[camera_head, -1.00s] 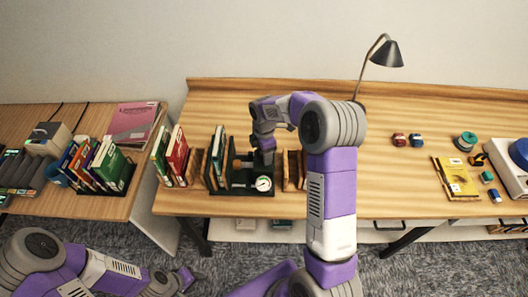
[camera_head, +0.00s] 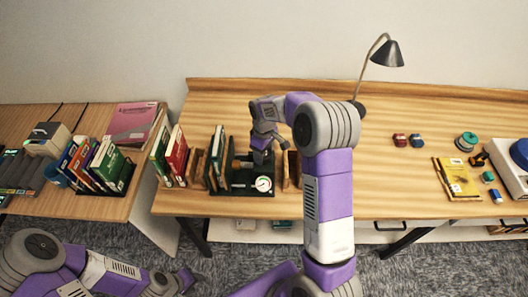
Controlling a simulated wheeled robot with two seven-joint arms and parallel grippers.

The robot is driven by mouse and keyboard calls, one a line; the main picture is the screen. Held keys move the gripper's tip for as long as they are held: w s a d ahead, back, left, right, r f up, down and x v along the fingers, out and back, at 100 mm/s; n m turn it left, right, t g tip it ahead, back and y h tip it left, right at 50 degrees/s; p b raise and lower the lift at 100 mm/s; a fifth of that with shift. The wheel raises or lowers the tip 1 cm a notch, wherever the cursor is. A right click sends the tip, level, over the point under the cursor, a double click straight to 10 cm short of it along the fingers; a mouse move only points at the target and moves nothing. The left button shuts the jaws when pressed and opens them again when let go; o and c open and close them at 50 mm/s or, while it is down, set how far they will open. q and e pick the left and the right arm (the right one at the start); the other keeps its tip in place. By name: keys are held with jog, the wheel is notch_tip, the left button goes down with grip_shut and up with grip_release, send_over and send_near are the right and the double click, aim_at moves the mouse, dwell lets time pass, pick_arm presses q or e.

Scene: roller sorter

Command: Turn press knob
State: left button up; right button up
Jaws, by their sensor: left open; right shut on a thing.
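The press stands on the main table near its left end, with a dark green base (camera_head: 236,190) and a round white gauge (camera_head: 263,184) at its front right. Several books (camera_head: 217,155) stand upright in it at the left. My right gripper (camera_head: 259,160) reaches down over the press from behind and is shut on the press knob, which the fingers and wrist mostly hide. My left gripper (camera_head: 187,280) is open and empty, low over the carpet in front of the tables, well away from the press.
Wooden bookends (camera_head: 292,169) and red and green books (camera_head: 177,155) stand close on either side. A side table at left holds more books (camera_head: 110,165) and a pink magazine (camera_head: 133,122). A lamp (camera_head: 386,54) stands behind. The table between press and yellow booklet (camera_head: 458,178) is largely clear.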

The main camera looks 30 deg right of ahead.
jog(key=m, duration=0.4)
jog(key=shift+m, duration=0.3)
jog(key=m, duration=0.4)
jog(key=shift+m+p, duration=0.3)
jog(key=m+p, duration=0.1)
jog(key=m, duration=0.3)
jog(key=shift+m, duration=0.3)
jog(key=m+p, duration=0.1)
jog(key=m, duration=0.3)
jog(key=shift+r, duration=0.1)
jog(key=m+p, duration=0.2)
jog(key=m, duration=0.3)
jog(key=m+p, duration=0.2)
jog(key=m, duration=0.2)
jog(key=shift+m, duration=0.3)
jog(key=m+p, duration=0.3)
jog(key=m, duration=0.2)
jog(key=shift+m+p, duration=1.05)
jog(key=shift+m, duration=0.95)
